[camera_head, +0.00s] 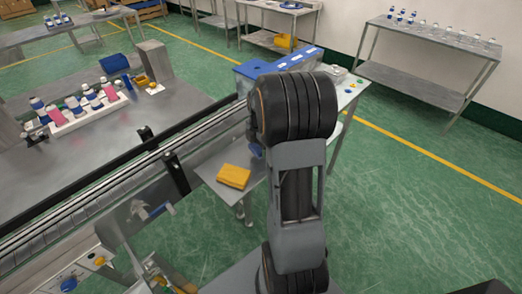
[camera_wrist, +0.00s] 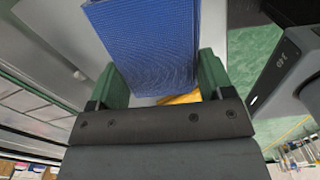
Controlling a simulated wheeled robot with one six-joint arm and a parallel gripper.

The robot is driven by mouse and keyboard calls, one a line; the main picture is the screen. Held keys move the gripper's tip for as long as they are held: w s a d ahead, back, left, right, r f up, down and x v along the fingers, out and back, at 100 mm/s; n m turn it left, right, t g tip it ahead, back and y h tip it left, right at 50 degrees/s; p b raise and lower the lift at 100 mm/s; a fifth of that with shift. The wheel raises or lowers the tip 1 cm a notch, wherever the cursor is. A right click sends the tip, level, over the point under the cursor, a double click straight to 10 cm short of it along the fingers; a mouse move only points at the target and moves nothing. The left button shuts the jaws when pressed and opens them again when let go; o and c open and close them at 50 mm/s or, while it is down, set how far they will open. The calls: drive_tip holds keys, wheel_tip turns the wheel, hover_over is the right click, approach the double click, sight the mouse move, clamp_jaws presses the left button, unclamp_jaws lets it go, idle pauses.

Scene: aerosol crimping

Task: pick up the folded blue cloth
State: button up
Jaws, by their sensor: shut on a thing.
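The folded blue cloth (camera_wrist: 150,40) has a fine woven look and fills the upper middle of the wrist view. My gripper (camera_wrist: 161,82) is shut on it, with one green finger at each side of the cloth. In the head view my arm hides the gripper and most or all of the cloth. A small blue patch shows at the arm's left edge there, and I cannot tell for sure that it is the cloth.
A folded yellow cloth (camera_head: 234,176) lies on a small grey side table (camera_head: 207,169) by the conveyor (camera_head: 130,170). A white tray (camera_head: 60,128) of bottles stands on the left table. A blue box (camera_head: 250,72) stands behind my arm. Green floor is open at right.

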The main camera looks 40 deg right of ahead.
drive_tip(key=s+a+r+b, duration=0.1)
drive_tip(key=s+a+r, duration=0.8)
drive_tip(key=s, duration=0.1)
drive_tip(key=shift+a+r+b, duration=0.35)
drive_tip(key=shift+a+b, duration=0.05)
